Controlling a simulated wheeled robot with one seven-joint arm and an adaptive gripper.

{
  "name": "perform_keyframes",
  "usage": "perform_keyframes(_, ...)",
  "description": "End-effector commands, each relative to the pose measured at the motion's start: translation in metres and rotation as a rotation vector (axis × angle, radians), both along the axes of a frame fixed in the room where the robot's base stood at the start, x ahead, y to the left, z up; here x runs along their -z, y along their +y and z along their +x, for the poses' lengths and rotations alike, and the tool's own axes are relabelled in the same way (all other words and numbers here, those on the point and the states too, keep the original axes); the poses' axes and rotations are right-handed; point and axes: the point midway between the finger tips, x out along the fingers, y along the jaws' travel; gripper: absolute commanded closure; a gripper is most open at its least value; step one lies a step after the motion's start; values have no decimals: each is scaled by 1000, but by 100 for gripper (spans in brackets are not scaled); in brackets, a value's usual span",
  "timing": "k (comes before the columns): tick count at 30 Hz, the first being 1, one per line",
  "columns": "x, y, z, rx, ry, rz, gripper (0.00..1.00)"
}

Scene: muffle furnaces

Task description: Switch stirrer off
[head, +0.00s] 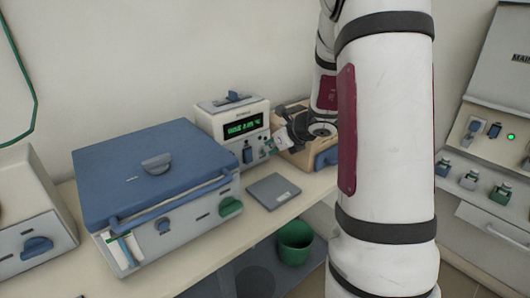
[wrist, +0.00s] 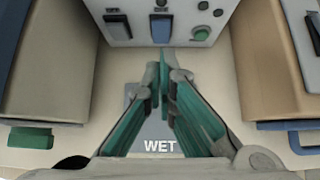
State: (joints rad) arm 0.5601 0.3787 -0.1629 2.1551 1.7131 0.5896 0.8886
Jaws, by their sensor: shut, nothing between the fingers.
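A white instrument (head: 234,119) with a lit green display stands at the back of the bench; I cannot tell for sure that it is the stirrer. In the wrist view its front panel (wrist: 127,32) carries a blue lever or switch (wrist: 161,27), a green button (wrist: 201,33) and small dark knobs. My gripper (wrist: 163,84) is shut and empty, its green fingertips together just in front of the panel, below the blue switch. Whether they touch the panel I cannot tell. In the head view my gripper (head: 270,147) is small beside the instrument's lower right front.
A blue-lidded box (head: 150,170) stands left of the instrument, and a tan device (head: 300,157) stands right. A flat grey plate (head: 273,191) lies on the bench in front. A green bin (head: 295,243) is below. My arm hides much of the right side.

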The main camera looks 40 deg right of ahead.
Motion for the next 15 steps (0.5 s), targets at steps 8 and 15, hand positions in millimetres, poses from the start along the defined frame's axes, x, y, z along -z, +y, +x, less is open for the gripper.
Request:
perform_keyframes(8, -24, -1, -18, 1, -1, 0, 100)
perform_keyframes(15, -25, -1, -19, 0, 0, 0, 100)
